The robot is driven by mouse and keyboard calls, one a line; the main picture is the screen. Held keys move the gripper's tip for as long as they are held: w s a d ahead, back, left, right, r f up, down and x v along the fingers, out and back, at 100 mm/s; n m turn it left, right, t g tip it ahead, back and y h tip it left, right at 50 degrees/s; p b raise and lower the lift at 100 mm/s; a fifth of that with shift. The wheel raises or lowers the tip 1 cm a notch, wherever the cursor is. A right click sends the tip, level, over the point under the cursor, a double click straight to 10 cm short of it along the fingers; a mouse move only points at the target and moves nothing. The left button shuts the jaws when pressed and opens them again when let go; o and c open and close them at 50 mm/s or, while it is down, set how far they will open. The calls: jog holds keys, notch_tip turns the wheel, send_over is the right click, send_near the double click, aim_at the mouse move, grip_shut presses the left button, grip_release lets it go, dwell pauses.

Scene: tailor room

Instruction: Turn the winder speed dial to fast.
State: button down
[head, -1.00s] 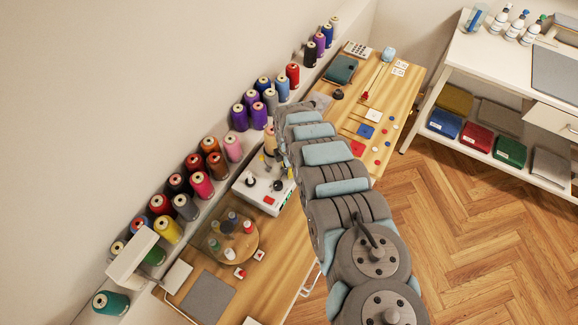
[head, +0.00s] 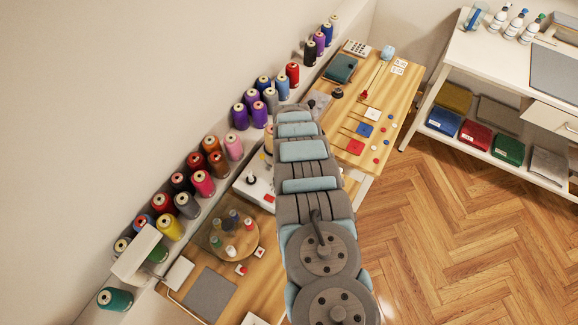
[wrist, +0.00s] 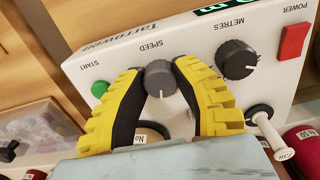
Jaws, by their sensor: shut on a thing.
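The winder shows in the wrist view as a white panel (wrist: 122,50) lettered START, SPEED, METRES and POWER. The grey speed dial (wrist: 160,80) sits under the word SPEED. My gripper (wrist: 159,70) has its yellow-and-black fingers on either side of this dial, shut on it. A pale mark shows at the dial's edge nearest my gripper; the fast setting is not readable. In the head view the white winder (head: 253,188) is partly covered by my arm, which hides the dial and my gripper.
Beside the speed dial are a green start button (wrist: 99,88), a dark metres knob (wrist: 237,58) and a red power switch (wrist: 293,40). A white post (wrist: 270,132) sticks out at right. Thread cones (head: 204,183) line the shelf along the wall.

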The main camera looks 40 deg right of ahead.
jog(key=m, duration=0.4)
jog(key=shift+a+f+m, duration=0.1)
jog(key=shift+f+m, duration=0.05)
jog(key=shift+m, duration=0.15)
jog(key=shift+m+b, duration=0.8)
jog(key=shift+m, duration=1.5)
jog(key=c, duration=0.7)
grip_release()
jog(key=shift+c, duration=0.2)
jog(key=shift+r, duration=0.25)
